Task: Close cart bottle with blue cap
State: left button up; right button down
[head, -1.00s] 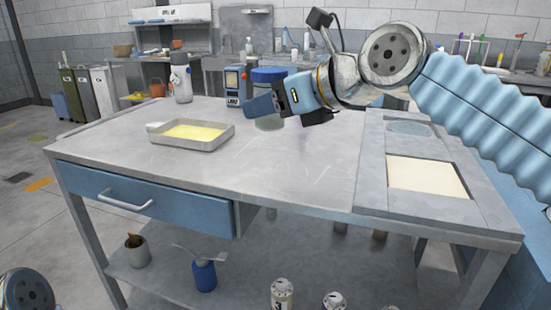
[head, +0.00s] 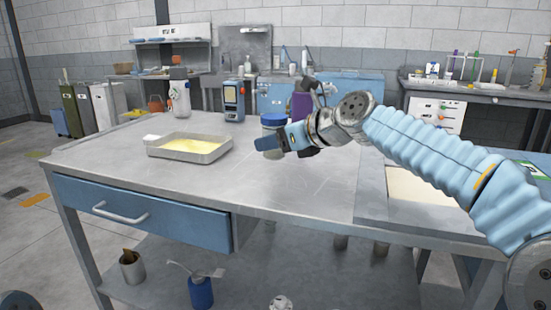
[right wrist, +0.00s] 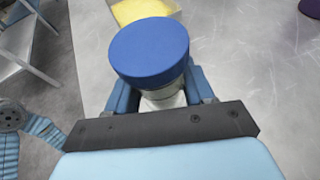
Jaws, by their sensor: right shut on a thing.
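A clear jar-like bottle with a wide blue cap (head: 273,119) stands upright toward the back middle of the table in the head view. In the right wrist view the round blue cap (right wrist: 150,48) sits over the pale bottle body (right wrist: 160,94). My right gripper (head: 270,143) is shut on the bottle body below the cap, with one blue finger on each side. The gripper hides much of the body, and I cannot tell how tightly the cap is seated. My left gripper is out of view.
A shallow metal tray (head: 151,150) with yellow liquid lies left of the bottle. A white bottle (head: 180,98) and a blue-grey device (head: 234,100) stand behind. A purple container (head: 302,105) is just right of the bottle. The table's front middle (head: 270,195) is clear.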

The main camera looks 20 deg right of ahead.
aim_at(284, 155)
jog(key=shift+w+d+f+b, duration=0.15)
jog(key=shift+f+b, duration=0.3)
jog(key=shift+f, duration=0.55)
jog(key=shift+w+f+b, duration=0.2)
jog(key=shift+f+b, duration=0.2)
jog(key=shift+f, duration=0.6)
jog(key=shift+f, duration=0.15)
jog(key=shift+c, duration=2.1)
grip_release()
